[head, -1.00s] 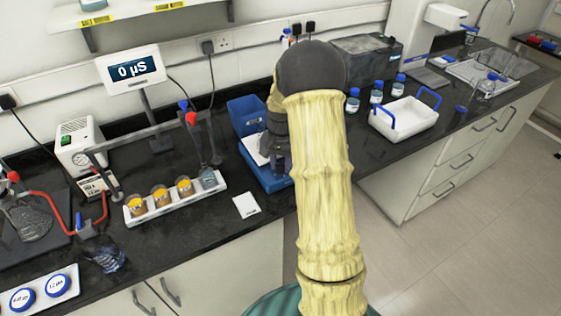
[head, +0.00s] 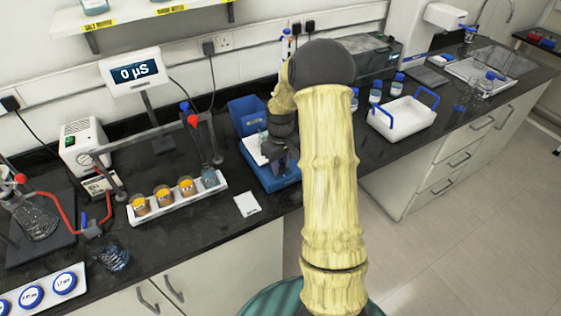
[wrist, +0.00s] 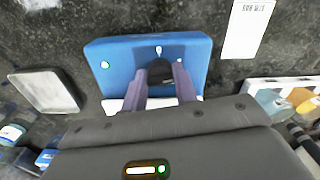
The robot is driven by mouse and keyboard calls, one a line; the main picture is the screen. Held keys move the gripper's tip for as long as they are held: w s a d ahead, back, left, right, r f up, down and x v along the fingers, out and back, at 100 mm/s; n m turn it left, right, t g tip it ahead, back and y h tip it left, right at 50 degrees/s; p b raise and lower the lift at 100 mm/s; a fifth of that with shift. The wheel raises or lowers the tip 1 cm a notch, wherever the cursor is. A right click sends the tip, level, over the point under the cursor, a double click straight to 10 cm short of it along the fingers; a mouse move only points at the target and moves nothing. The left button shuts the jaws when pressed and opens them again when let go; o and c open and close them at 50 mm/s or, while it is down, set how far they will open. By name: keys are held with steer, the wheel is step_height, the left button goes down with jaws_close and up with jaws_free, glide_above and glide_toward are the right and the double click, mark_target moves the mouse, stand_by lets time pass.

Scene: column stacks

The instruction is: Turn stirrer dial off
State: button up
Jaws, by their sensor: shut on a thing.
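The stirrer (wrist: 120,55) is a blue box with a pale top plate; its front face is toward the top in the wrist view. Its dial (wrist: 160,72) is black, with a white mark on the face beyond it and a green light beside it. My gripper (wrist: 161,80) has its two fingers on either side of the dial and is shut on it. In the head view the blue stirrer (head: 266,178) stands on the dark bench, partly covered by my gripper (head: 280,166). The dial is hidden there.
A white card (head: 247,204) lies left of the stirrer. A white rack of amber-filled beakers (head: 218,187) stands further left, under a frame with probes. A blue bin (head: 245,114) is behind. A white tray with blue handles (head: 402,120) is to the right.

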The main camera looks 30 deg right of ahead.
steer(key=n+p, duration=0.1)
steer(key=n, duration=0.3)
steer(key=shift+w+r+n+p, duration=0.1)
steer(key=shift+r+n+p, duration=0.05)
steer(key=shift+n+p, duration=0.2)
steer(key=n+p, duration=0.1)
steer(key=n, duration=0.2)
steer(key=shift+n+p, duration=0.25)
steer(key=shift+p, duration=0.15)
steer(key=n+p, duration=0.2)
steer(key=n, duration=0.2)
steer(key=shift+n+p, duration=0.95)
steer(key=shift+n, duration=0.95)
steer(key=o, duration=0.7)
step_height(320, 180, up, 17)
steer(key=b, duration=0.2)
steer(key=shift+b, duration=0.4)
